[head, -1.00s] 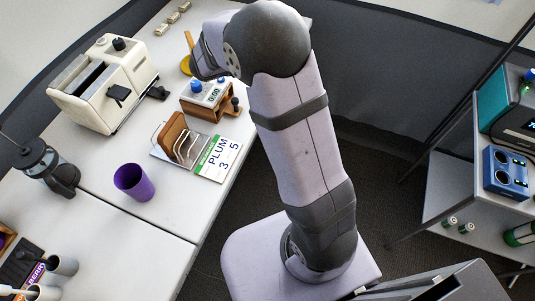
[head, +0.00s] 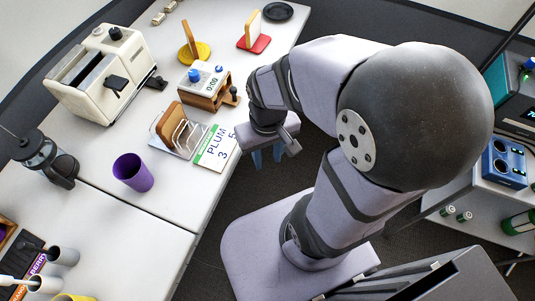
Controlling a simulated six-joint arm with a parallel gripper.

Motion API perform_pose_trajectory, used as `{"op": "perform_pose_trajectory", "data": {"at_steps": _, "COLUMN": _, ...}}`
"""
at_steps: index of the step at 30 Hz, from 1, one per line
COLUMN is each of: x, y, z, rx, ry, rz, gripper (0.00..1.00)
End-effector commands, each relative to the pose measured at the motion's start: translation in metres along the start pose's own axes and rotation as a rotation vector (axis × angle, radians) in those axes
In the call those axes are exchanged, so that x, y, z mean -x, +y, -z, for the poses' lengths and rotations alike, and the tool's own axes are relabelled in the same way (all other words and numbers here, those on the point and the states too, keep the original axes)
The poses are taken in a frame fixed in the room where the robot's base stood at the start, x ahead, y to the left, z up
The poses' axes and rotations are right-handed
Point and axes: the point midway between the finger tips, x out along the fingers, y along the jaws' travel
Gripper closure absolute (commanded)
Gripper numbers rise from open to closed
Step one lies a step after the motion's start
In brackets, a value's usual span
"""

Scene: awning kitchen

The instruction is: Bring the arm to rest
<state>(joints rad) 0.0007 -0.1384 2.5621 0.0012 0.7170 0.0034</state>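My arm is folded, with its big dark elbow joint (head: 415,115) at the right of centre in the head view. My gripper (head: 267,157) points down beside the table's right edge, over the dark floor.
A shelf with a blue device (head: 505,163) stands at right.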

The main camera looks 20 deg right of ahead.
Motion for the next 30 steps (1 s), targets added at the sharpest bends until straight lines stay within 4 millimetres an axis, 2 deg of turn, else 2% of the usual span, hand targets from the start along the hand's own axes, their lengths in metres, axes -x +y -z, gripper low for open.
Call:
{"op": "perform_pose_trajectory", "data": {"at_steps": 8, "x": 0.002, "y": 0.0, "z": 0.0, "rx": 0.003, "ry": 0.0, "rz": -0.001, "gripper": 0.69}}
{"op": "perform_pose_trajectory", "data": {"at_steps": 14, "x": 0.02, "y": 0.0, "z": 0.0, "rx": 0.005, "ry": 0.0, "rz": -0.001, "gripper": 0.69}}
{"op": "perform_pose_trajectory", "data": {"at_steps": 17, "x": 0.038, "y": 0.0, "z": 0.001, "rx": 0.005, "ry": -0.001, "rz": -0.001, "gripper": 0.69}}
{"op": "perform_pose_trajectory", "data": {"at_steps": 27, "x": 0.124, "y": 0.0, "z": 0.001, "rx": 0.008, "ry": 0.0, "rz": -0.002, "gripper": 0.69}}
{"op": "perform_pose_trajectory", "data": {"at_steps": 30, "x": 0.144, "y": 0.0, "z": 0.001, "rx": 0.009, "ry": 0.0, "rz": -0.002, "gripper": 0.69}}
